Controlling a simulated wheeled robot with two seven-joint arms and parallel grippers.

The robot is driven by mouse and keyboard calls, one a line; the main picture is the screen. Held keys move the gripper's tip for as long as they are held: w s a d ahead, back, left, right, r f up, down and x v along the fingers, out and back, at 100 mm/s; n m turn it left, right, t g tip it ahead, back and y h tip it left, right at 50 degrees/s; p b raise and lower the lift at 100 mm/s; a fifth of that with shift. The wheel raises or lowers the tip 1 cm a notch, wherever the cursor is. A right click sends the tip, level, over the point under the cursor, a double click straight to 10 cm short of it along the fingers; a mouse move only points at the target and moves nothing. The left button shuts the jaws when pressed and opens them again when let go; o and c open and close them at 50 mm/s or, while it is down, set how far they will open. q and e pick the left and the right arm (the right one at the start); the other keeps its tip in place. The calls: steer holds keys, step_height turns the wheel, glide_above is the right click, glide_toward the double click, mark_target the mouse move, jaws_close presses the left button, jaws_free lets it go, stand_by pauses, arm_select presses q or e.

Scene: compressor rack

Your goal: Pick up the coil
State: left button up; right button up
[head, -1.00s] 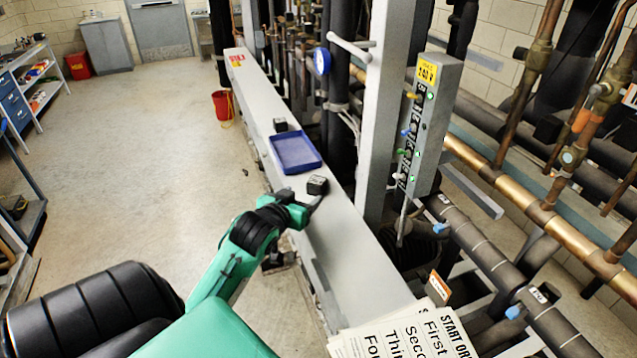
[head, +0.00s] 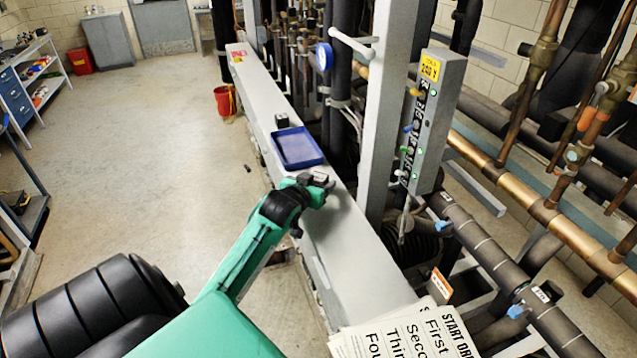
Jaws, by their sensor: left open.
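A small dark block that looks like a coil (head: 320,178) sits on the grey beam (head: 345,250), just in front of the blue tray. My left gripper (head: 322,186) is at this coil, with its jaws open around or right beside it; I cannot tell which. The gripper hides part of the coil. A second small dark block of the same kind (head: 282,120) stands on the beam behind the tray. My right gripper is out of view.
The empty-looking blue tray (head: 297,160) lies on the beam. A grey post (head: 385,110) and a control box with a yellow label (head: 428,130) rise to the right. Printed sheets (head: 405,338) cover the beam's near end. A red bucket (head: 224,101) stands on the floor.

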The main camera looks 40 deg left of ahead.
arm_select(q)
steer(key=shift+s, duration=0.1)
steer(key=c, duration=1.1)
steer(key=shift+c, duration=0.3)
steer(key=shift+r, duration=0.15)
